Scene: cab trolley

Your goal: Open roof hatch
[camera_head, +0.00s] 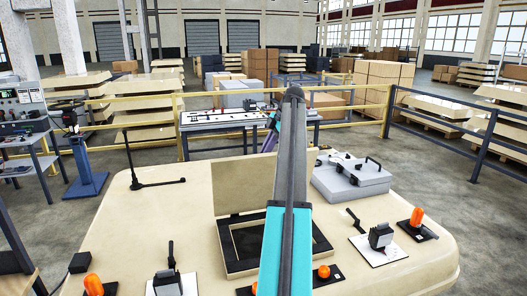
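The beige roof hatch lid (243,186) stands upright at the back edge of a square hatch frame (226,248) on the cream cab roof (160,215). The frame has a dark inner rim, and its opening shows in front of the lid. My arm rises through the middle of the picture and covers the right part of the lid and frame. A small purple and teal piece of my arm shows beyond the lid. My gripper cannot be made out; it is hidden behind the lid or arm.
A grey box with dark handles (352,180) sits right of the hatch. Orange beacons, including one at the right (416,217), and small levers stand around the roof's front. A thin bent black rod (133,160) stands at left. Yellow railings (345,108) run behind.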

